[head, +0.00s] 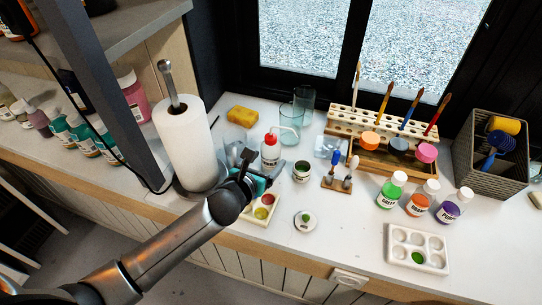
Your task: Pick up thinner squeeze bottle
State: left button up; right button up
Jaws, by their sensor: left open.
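The thinner squeeze bottle (270,152), white with a red cap and a thin spout, stands upright on the white counter behind my left gripper. My left gripper (247,160) is open, just left of the bottle and in front of it. The gripper and wrist hide some of the area around the bottle's base. I cannot tell whether a finger touches the bottle. My right gripper is not in view.
A paper towel roll (187,143) on a stand is close left of my gripper. A paint palette (264,208) lies in front, a jar (301,171) to the right, and glasses (291,118) behind. Paint bottles (392,190) stand further right.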

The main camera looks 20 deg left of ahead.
pick_arm(q)
jog(key=shift+w+f, duration=0.1)
jog(key=shift+w, duration=0.15)
jog(key=shift+c, duration=0.2)
jog(key=c, duration=0.4)
jog(key=shift+c, duration=0.5)
